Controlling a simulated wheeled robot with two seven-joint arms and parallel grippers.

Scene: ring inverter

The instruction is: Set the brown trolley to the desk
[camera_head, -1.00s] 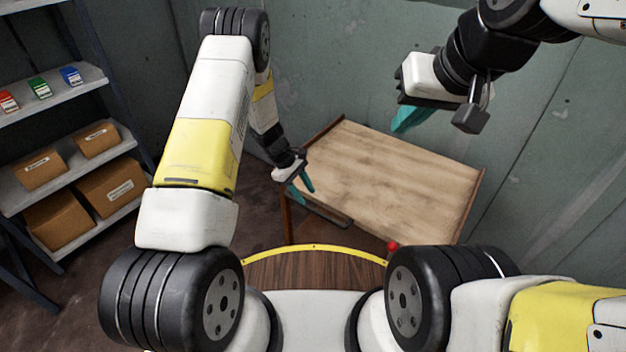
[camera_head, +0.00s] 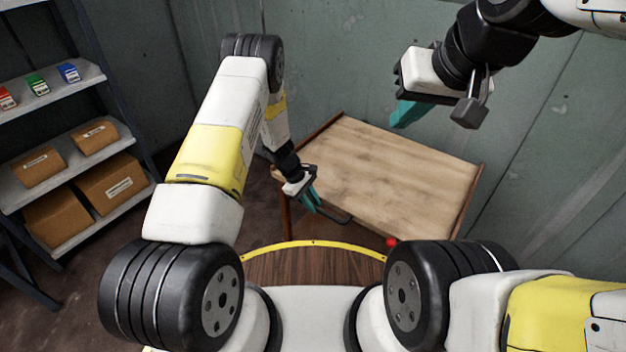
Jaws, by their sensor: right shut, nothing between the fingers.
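A wood-topped piece with brown edges and legs (camera_head: 385,165) stands ahead of me against the wall, set at an angle. A dark bar handle (camera_head: 338,217) runs along its near left side, so I take it for the brown trolley. I cannot make out a separate desk. My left gripper (camera_head: 311,203) points down at the left end of the handle, with its teal fingers close to the bar. Whether they close on it I cannot tell. My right gripper (camera_head: 402,116) is shut and empty, raised above the far right part of the top.
A grey shelf rack (camera_head: 75,145) with cardboard boxes (camera_head: 112,184) and small coloured packs (camera_head: 68,72) stands on the left. A red round thing (camera_head: 391,242) shows by the top's near edge. Grey-green walls close in behind and right. Some floor is free between rack and trolley.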

